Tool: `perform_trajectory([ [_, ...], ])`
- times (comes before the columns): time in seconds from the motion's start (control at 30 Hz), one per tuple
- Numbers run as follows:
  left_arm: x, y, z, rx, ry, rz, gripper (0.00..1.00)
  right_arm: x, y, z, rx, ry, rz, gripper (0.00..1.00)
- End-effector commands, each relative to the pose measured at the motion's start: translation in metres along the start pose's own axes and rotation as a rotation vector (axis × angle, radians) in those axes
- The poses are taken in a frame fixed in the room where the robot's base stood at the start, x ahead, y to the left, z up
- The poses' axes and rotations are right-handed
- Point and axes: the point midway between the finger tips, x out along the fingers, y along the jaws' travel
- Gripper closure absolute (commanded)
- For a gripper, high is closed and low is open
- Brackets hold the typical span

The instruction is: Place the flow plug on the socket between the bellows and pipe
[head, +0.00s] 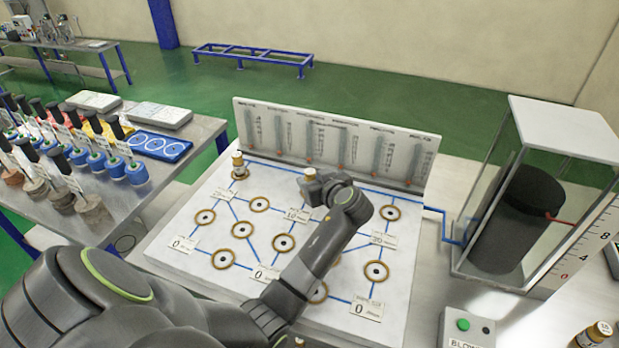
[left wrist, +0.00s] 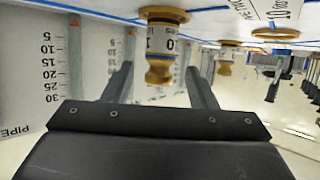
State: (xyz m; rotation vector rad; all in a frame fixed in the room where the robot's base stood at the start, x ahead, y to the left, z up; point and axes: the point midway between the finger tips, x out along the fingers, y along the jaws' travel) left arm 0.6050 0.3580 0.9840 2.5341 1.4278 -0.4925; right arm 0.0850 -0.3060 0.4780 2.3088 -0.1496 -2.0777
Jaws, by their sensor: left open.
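A brass plug with a white label (left wrist: 160,45) stands on the board in the left wrist view, "10" partly readable. Its knob is between the two fingers of my left gripper (head: 312,186), which is open around it, with gaps at both sides. In the head view only the plug's brass top (head: 310,173) shows; the gripper hides the rest. A second brass plug (head: 238,165) stands at the board's upper left. The white board (head: 190,262) carries several ringed sockets (head: 284,243) joined by blue lines. I cannot read which socket lies between bellows and pipe. My right gripper is out of view.
A gauge panel (head: 335,140) stands along the board's back edge. A clear case with a black cylinder (head: 520,220) is at right. Another labelled plug (head: 598,330) is at bottom right, near a button box (head: 467,328). A side table (head: 185,205) holds several handled tools.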

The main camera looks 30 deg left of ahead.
Motion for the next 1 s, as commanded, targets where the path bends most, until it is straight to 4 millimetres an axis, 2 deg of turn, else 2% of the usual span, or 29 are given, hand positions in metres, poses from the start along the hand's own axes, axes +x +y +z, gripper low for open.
perform_trajectory([
  [0.03,-0.012,0.001,0.004,-0.006,-0.004,0.004,0.48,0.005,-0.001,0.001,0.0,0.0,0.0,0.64],
  [0.2,-0.047,0.001,0.004,-0.006,-0.005,0.003,0.48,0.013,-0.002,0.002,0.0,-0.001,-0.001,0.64],
  [0.4,-0.072,0.001,0.002,-0.003,-0.002,0.002,0.48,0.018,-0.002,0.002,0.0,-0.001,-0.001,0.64],
  [0.6,-0.081,0.0,0.0,-0.001,-0.001,0.0,0.48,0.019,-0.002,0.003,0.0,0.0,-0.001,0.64],
  [1.0,-0.081,0.0,0.0,-0.001,0.0,-0.001,0.48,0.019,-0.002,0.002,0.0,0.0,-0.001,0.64],
])
